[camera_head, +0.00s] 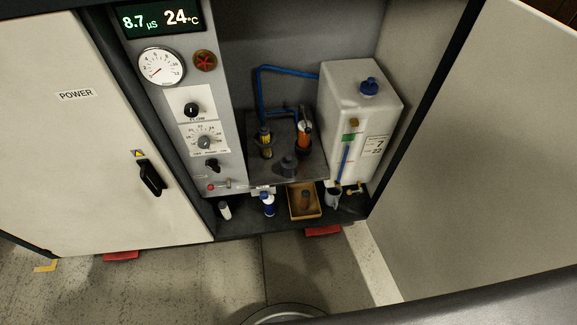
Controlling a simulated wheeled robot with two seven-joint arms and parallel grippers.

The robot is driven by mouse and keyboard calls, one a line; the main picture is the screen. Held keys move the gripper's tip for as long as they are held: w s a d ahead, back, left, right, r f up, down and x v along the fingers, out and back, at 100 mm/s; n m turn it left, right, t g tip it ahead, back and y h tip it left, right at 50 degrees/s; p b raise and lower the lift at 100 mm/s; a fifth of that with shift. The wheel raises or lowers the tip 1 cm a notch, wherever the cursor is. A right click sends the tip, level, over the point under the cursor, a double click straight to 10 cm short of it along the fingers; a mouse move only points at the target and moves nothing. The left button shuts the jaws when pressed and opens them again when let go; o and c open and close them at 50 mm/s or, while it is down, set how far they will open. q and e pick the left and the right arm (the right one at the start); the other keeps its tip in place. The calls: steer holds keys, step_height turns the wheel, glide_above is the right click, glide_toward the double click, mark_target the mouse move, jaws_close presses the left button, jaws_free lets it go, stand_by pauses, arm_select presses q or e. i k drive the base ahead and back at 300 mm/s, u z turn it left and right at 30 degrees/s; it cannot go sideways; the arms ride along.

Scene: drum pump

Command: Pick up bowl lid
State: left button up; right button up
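No part is clearly marked as the bowl lid. A dark round piece with a raised top (289,165) sits near the front of the grey shelf (265,172) inside the open cabinet; it may be the lid, but I cannot tell. Behind it stand a dark fitting with a yellow body (265,143) on the left and an orange-and-black cylinder (304,137) on the right. Neither of my grippers is in view.
A white tank (357,115) with a blue cap stands at the right. Below the shelf are a white-and-blue bottle (268,204), a tan tray (294,212) and a grey cup (333,197). The control panel (187,90) is left; an open door (480,150) bounds the right.

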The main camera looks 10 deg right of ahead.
mark_target(288, 163)
steer(key=k, duration=0.6)
steer(key=u, duration=0.75)
steer(key=i, duration=1.7)
steer(key=z, duration=0.6)
